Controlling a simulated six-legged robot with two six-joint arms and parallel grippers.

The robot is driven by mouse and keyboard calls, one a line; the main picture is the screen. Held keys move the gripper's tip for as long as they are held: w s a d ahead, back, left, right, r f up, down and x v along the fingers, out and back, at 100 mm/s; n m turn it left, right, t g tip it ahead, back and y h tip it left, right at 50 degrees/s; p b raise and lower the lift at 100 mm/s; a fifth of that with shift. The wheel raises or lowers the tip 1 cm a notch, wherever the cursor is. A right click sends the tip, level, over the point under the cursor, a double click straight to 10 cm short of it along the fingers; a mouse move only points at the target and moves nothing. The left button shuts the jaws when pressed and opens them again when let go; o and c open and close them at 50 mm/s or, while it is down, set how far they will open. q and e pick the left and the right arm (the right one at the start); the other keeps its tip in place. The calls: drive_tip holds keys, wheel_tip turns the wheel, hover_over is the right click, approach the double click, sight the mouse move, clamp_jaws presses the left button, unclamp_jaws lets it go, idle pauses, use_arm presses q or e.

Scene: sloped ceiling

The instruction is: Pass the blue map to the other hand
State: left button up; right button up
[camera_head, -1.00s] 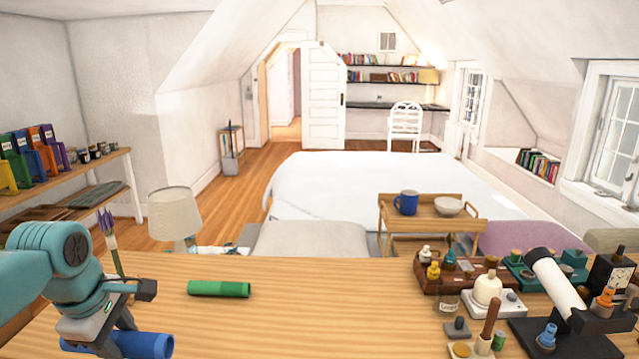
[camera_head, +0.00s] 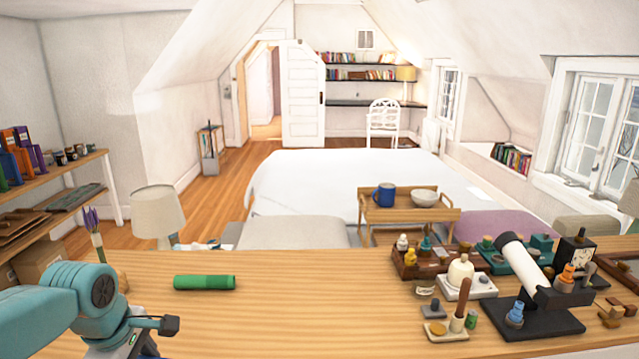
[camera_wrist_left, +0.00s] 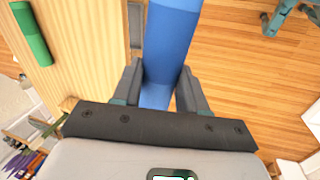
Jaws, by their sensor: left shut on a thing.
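The blue map (camera_wrist_left: 168,45) is a rolled blue tube. In the left wrist view it lies between the two fingers of my left gripper (camera_wrist_left: 158,82), which is shut on it. The map's far end runs out of the top of that view. My right gripper is in neither view.
A green roll (camera_head: 204,282) lies on the wooden desk (camera_head: 300,310), also seen in the left wrist view (camera_wrist_left: 32,35). A lamp (camera_head: 158,212) stands beyond the desk. A microscope (camera_head: 530,275) and several small items crowd the right. The desk's middle is clear.

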use_arm(q)
drive_tip(key=d+f+m+g+h, duration=0.2)
drive_tip(key=d+f+m+g, duration=0.1)
drive_tip(key=d+f+m, duration=1)
drive_tip(key=f+m, duration=0.1)
drive_tip(key=m, duration=0.3)
drive_tip(key=shift+s+m+h, duration=0.3)
drive_tip(key=shift+m+h, duration=0.1)
